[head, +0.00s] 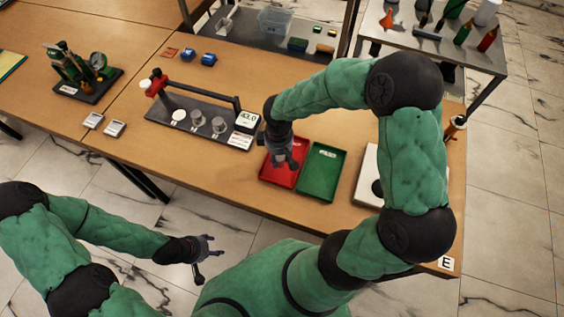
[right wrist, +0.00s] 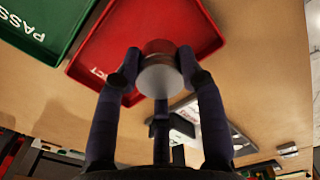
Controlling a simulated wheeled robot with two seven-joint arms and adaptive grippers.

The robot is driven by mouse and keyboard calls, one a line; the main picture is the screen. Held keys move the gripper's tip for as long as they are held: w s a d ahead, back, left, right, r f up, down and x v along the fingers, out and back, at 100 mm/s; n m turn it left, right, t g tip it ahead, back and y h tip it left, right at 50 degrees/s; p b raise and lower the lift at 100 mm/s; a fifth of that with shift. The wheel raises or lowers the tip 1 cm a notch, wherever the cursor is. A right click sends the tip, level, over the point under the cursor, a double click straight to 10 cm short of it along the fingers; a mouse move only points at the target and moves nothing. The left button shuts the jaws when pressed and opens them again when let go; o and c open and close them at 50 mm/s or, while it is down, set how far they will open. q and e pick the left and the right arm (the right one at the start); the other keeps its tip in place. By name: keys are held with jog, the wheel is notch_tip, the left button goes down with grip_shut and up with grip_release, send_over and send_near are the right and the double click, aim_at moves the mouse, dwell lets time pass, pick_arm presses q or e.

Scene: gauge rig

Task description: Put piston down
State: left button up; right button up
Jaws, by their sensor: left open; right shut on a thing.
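The piston (right wrist: 160,78) is a short silvery cylinder with a reddish far end in the right wrist view. My right gripper (right wrist: 160,72) is shut on it, with fingers on both sides. In the head view my right gripper (head: 281,160) points down over the red tray (head: 268,178); the piston is hard to make out there. The red tray also shows in the right wrist view (right wrist: 110,42), partly lettered "CT". I cannot tell whether the piston touches the tray. My left gripper (head: 205,257) is open and empty, in front of the table.
A green tray (head: 322,172), lettered "PASS" in the wrist view, adjoins the red one. A dark gauge rig (head: 200,115) with silvery cylinders and a display reading 43.0 stands left. A white plate lies right, partly behind my arm.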

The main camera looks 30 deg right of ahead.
aim_at(282, 160)
jog(key=shift+d+f, duration=0.35)
jog(key=shift+f, duration=0.05)
jog(key=shift+d+f+b, duration=0.2)
jog(key=shift+f+b, duration=0.55)
jog(key=shift+f, duration=0.95)
jog(key=shift+f, duration=0.2)
jog(key=o, duration=1.2)
jog(key=shift+r, duration=0.15)
jog(key=shift+w+r, duration=0.1)
jog(key=shift+r, duration=0.25)
notch_tip(282, 160, up, 11)
jog(key=p, duration=0.4)
jog(key=shift+r, duration=0.2)
